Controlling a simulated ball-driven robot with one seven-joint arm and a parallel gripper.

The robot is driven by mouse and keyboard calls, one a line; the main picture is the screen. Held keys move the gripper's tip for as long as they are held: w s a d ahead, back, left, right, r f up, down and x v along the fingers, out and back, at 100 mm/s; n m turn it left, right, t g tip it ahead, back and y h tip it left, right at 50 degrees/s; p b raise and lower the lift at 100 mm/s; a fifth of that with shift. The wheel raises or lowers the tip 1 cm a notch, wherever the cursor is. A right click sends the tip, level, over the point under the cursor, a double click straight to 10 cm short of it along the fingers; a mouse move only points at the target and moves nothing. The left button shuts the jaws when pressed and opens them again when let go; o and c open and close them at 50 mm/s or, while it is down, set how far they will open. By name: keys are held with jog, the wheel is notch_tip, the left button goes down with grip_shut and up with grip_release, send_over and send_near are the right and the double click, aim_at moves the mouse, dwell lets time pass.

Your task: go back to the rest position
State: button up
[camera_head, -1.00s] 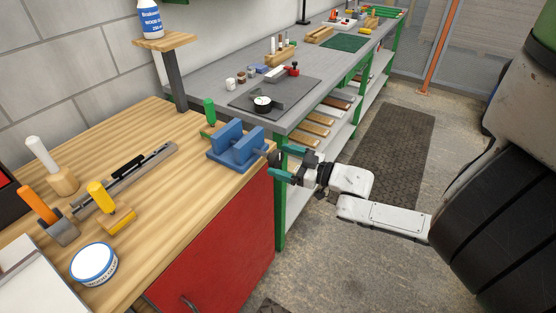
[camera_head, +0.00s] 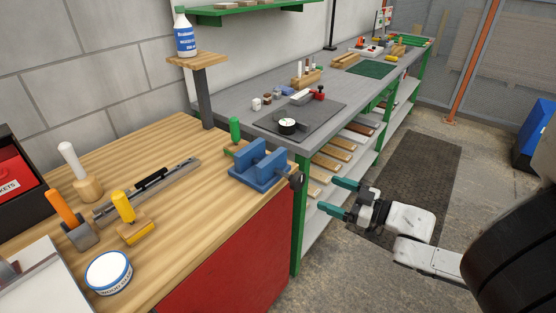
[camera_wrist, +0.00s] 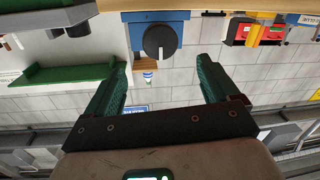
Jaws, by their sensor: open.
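My gripper (camera_head: 340,196) is open and empty, with teal fingers spread apart. It hangs in free air over the aisle, to the right of the wooden bench's corner and apart from the blue vise (camera_head: 257,165). In the wrist view my gripper (camera_wrist: 165,88) shows both fingers with nothing between them. The blue vise (camera_wrist: 172,29) with its round dark knob appears beyond the fingertips there, and that picture looks upside down.
The wooden bench (camera_head: 175,215) with its red front stands at left, carrying hand tools and a round tin (camera_head: 108,272). A grey bench (camera_head: 235,97) with green legs runs behind. A dark floor mat (camera_head: 425,170) lies in the aisle. A blue bin (camera_head: 535,135) stands far right.

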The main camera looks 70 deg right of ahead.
jog(key=w+a+f+m+g, duration=0.3)
jog(key=a+f+g, duration=0.5)
jog(key=a+f, duration=0.7)
jog(key=s+a+n+g+y, duration=0.2)
jog(key=a+g, duration=0.6)
jog(key=a, duration=0.7)
jog(key=shift+s+r+g, duration=0.25)
jog(key=shift+s+g, duration=0.05)
jog(key=shift+s, duration=0.15)
jog(key=shift+a, duration=0.1)
